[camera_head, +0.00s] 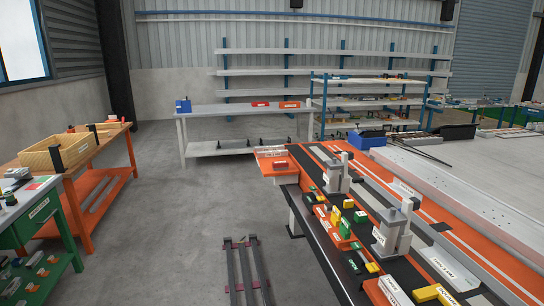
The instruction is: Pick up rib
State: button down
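No part is clearly marked as the rib, and I cannot tell for sure which one it is. Several long dark bars (247,270) lie side by side on low pinkish supports near the bottom centre. The orange panel jig table (463,228) runs from the centre to the lower right, with dark and grey strips along it. Two grey upright fixtures stand on it, a farther one (337,178) and a nearer one (391,235). My gripper is not in view.
Small yellow, green and red parts (342,222) crowd the jig's left edge. A wooden box (58,152) sits on an orange-legged bench at left, with a green cabinet (45,225) nearer. A grey table (228,111) and shelves stand behind. Grey floor (175,215) is clear at centre left.

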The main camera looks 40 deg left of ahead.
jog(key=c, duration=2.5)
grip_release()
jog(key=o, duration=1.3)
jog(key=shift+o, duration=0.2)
